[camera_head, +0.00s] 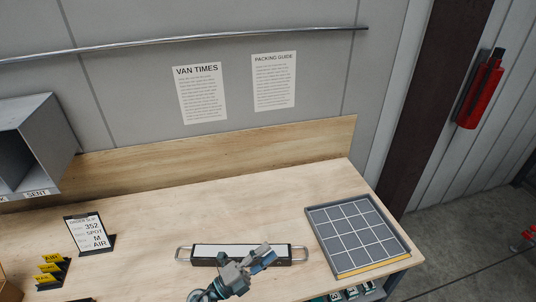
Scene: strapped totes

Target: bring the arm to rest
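My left gripper (262,259) comes in from the bottom edge, grey with a bluish part near its tip. It shows in front of a long white-topped bar with dark sides (215,250) on the wooden bench, and hides part of it. The bar has a metal loop handle at each end. I cannot tell whether the gripper touches the bar, or whether its fingers are open or shut. My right gripper is not in view.
The wooden bench (180,205) is clear behind the bar. A grey gridded tray (330,262) with a yellow front edge lies at right. An order slip stand (90,234) and yellow labels (50,268) stand at left. A grey cubby (38,140) hangs at the left wall.

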